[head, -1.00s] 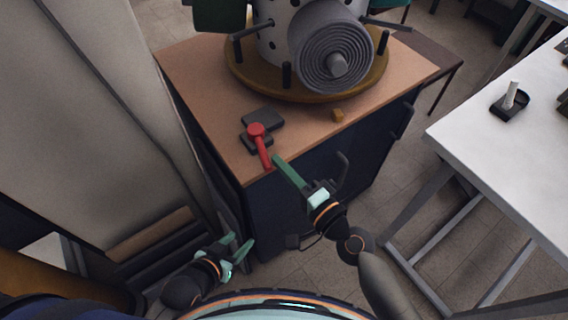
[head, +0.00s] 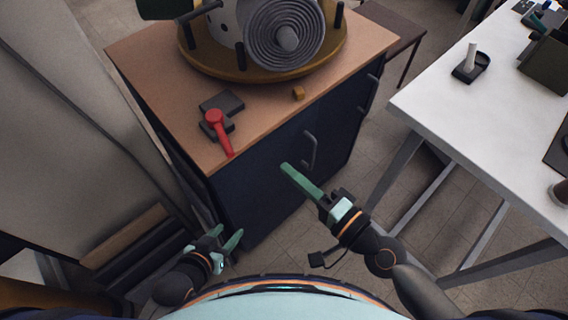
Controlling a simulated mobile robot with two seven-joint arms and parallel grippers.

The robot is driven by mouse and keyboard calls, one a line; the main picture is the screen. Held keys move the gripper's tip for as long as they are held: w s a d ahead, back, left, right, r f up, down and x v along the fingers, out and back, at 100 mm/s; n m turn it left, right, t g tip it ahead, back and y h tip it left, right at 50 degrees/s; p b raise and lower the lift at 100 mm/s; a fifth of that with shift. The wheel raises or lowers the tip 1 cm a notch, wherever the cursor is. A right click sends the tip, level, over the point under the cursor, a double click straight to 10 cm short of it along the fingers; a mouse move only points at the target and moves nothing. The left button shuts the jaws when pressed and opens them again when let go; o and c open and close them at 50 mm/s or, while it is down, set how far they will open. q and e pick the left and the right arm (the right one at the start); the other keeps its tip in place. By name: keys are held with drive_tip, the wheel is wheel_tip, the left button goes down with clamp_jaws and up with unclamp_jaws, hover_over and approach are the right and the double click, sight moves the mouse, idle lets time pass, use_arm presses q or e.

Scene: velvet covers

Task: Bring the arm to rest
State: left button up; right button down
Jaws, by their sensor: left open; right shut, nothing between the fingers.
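My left gripper (head: 228,236) is low in the head view, in front of the cabinet's lower left corner. Its two green fingers are apart, with nothing between them. My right gripper (head: 286,168) is in front of the dark cabinet front, to the right of the red-handled lever. Its green fingers are closed together and hold nothing; they point up and left. My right arm comes in from the lower right.
A white table (head: 440,110) stands right. Open floor (head: 375,150) lies between them.

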use_arm(q)
drive_tip(key=shift+w+r, duration=0.15)
drive_tip(key=shift+r, duration=0.05)
idle(0.4)
drive_tip(key=s+a+r+p, duration=0.1)
drive_tip(key=a+r+p, duration=0.2)
drive_tip(key=r+p, duration=0.5)
drive_tip(key=p, duration=0.3)
drive_tip(key=shift+s+a+n+y, duration=0.15)
drive_tip(key=shift+s+n+y, duration=0.15)
drive_tip(key=shift+y, duration=0.1)
use_arm(e)
drive_tip(key=s+d+f+n+g+h, duration=0.1)
drive_tip(key=s+d+f+n+h, duration=0.2)
drive_tip(key=d+f+n+h, duration=0.2)
drive_tip(key=s+d+f+n+g+h, duration=0.2)
drive_tip(key=d+f+n+h, duration=0.3)
drive_tip(key=d, duration=0.5)
drive_tip(key=shift+s+d+f+g, duration=0.15)
drive_tip(key=shift+s+f+g, duration=0.15)
drive_tip(key=shift+s, duration=0.6)
